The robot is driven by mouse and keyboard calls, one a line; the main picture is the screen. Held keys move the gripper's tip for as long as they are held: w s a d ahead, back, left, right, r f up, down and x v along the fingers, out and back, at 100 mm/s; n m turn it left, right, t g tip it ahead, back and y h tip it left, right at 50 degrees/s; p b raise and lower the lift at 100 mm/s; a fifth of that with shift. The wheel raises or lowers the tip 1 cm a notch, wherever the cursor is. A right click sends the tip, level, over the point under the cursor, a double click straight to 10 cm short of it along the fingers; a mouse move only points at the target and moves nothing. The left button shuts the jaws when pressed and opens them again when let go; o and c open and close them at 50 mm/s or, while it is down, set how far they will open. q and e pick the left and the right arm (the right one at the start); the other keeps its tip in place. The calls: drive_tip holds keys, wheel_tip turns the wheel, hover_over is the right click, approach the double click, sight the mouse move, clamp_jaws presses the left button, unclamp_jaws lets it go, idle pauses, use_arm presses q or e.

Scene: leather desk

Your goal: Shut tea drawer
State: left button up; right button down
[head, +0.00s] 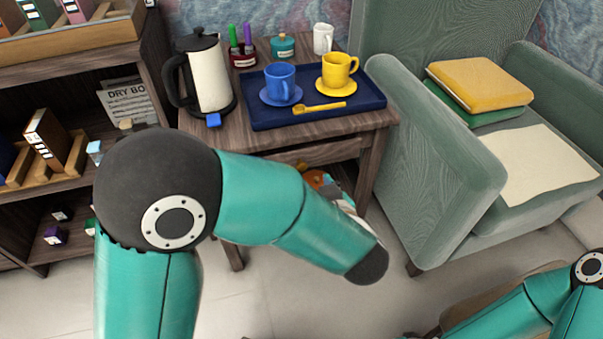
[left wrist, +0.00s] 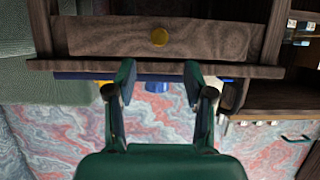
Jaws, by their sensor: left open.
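In the head view the drawer front (head: 335,152) lies under the tabletop, partly behind my left arm. How far it stands out I cannot tell. My left gripper (left wrist: 158,80) is open and empty, its fingers apart in front of the table edge, with the knob in line between them but not gripped. In the head view my left forearm mostly hides this gripper. My right arm shows at the lower right, its gripper out of view.
On the side table (head: 335,125) stand a kettle (head: 209,80) and a blue tray (head: 365,100) with a blue cup (head: 280,82), a yellow cup (head: 337,70) and a yellow spoon (head: 319,107). A green armchair (head: 430,170) is close on the right, a shelf (head: 75,55) on the left.

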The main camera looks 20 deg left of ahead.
sight(302, 167)
use_arm(q)
drive_tip(key=b+x, duration=0.2)
drive_tip(key=x, duration=0.6)
drive_tip(key=shift+f+b, duration=0.15)
drive_tip(key=shift+b, duration=0.15)
drive_tip(key=shift+w+a+f, duration=0.1)
drive_tip(key=shift+w+a, duration=0.25)
drive_tip(key=shift+w, duration=0.1)
clamp_jaws()
drive_tip(key=shift+w, duration=0.1)
